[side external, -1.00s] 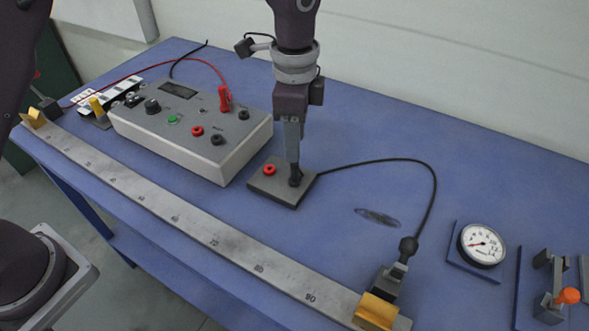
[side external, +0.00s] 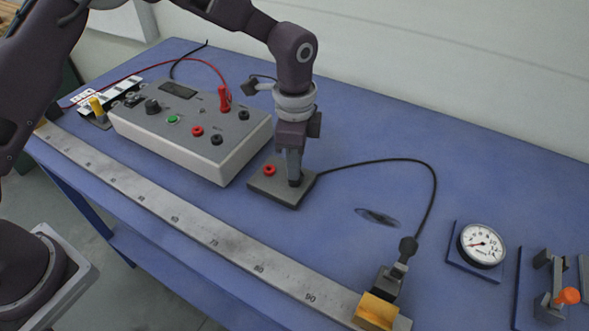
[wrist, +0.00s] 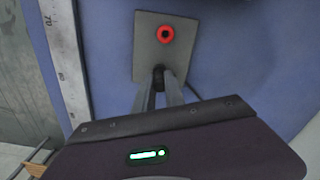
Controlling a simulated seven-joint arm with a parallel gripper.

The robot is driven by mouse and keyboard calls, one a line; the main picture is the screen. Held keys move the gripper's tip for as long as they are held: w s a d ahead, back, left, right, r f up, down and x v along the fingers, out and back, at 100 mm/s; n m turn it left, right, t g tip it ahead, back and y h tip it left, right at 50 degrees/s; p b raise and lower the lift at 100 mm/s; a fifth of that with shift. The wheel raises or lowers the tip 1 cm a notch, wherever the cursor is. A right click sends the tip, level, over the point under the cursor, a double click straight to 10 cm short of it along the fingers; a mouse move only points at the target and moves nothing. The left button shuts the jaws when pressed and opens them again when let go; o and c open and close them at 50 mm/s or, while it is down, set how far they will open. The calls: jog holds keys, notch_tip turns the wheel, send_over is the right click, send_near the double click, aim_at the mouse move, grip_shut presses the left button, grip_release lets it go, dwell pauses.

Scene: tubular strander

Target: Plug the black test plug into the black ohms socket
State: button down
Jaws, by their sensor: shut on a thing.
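My gripper (side external: 294,181) points down and is shut on the black test plug (wrist: 158,74) at the small dark plate (side external: 268,189). The plug stands at the plate, beside a red socket (side external: 269,170); whether it is still seated there I cannot tell. The fingers hide most of it. A black cable (side external: 380,161) runs from it to the right. The grey meter box (side external: 190,145) stands to the left. It has two black sockets, one behind (side external: 244,115) and one in front (side external: 217,139); their labels are unreadable, so I cannot tell which is ohms.
A red plug (side external: 224,99) with a red lead stands upright in the box, near the rear black socket. A red socket (side external: 197,131) is beside the front one. A long steel ruler (side external: 190,230) lies in front. A dial gauge (side external: 482,244) and clamp (side external: 553,290) are at right.

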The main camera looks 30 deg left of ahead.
notch_tip(320, 180, up, 9)
jog(key=shift+w+r, duration=0.1)
jog(key=shift+r, duration=0.05)
jog(key=w+a+r+n, duration=0.2)
jog(key=w+a+n, duration=0.1)
jog(key=a, duration=0.6)
jog(key=w+a+r+n, duration=0.2)
jog(key=w+a+n, duration=0.2)
jog(key=a, duration=0.5)
jog(key=shift+w+n, duration=0.25)
jog(key=shift+n, duration=0.95)
jog(key=shift+f, duration=3.05)
jog(key=shift+f, duration=0.95)
